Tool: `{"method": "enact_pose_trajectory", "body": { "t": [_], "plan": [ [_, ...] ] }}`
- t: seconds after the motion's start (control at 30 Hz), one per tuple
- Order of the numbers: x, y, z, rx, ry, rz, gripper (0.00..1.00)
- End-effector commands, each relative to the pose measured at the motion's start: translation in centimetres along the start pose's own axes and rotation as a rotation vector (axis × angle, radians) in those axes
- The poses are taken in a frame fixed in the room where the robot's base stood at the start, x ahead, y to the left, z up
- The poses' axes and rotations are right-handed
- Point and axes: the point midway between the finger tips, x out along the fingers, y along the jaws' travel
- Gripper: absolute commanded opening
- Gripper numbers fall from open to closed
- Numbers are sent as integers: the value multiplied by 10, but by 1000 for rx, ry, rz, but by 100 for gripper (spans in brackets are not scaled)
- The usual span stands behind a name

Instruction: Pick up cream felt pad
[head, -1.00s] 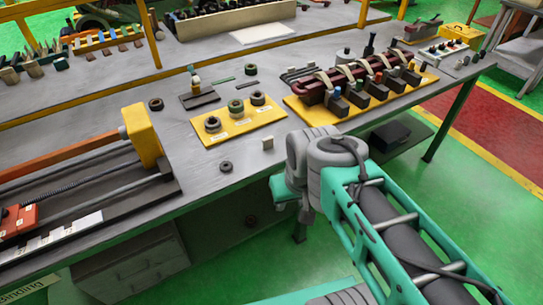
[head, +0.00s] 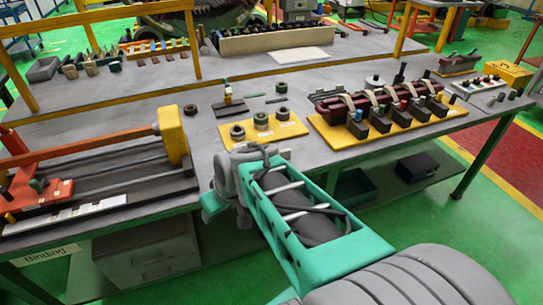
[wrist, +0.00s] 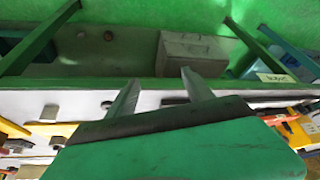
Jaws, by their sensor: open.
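A small pale cream block (head: 285,153) stands near the front edge of the table, just behind my arm and partly hidden by it in the head view. It looks like the cream felt pad, but it is too small to be sure. In the wrist view my gripper (wrist: 160,88) is open, with two dark fingers apart and nothing between them. In the head view my arm's end is in front of the table edge, left of the block; its fingers are not clearly seen there. I cannot pick out the pad for certain in the wrist view.
The grey table (head: 230,165) holds a yellow board (head: 290,130) with several dark rings and, to its right, a dark red winding fixture (head: 375,100). A slide machine with a yellow end block (head: 172,133) stands at left. A drawer cabinet (head: 145,255) is below.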

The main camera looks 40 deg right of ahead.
Motion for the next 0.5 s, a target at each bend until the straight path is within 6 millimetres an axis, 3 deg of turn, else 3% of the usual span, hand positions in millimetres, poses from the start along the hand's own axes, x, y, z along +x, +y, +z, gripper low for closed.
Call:
{"method": "enact_pose_trajectory", "body": {
  "t": [0.03, 0.13, 0.2, 0.3, 0.4, 0.5],
  "plan": [
    [15, 31, -9, 22, 52, -7, 62],
    [38, 96, -29, 44, 233, -8, 62],
    [43, 147, -34, 80, 375, 28, 62],
    [37, 215, -25, 147, 555, 120, 62],
    [25, 263, -9, 203, 675, 214, 62],
    [17, 286, 0, 231, 733, 270, 62]
  ]
}}
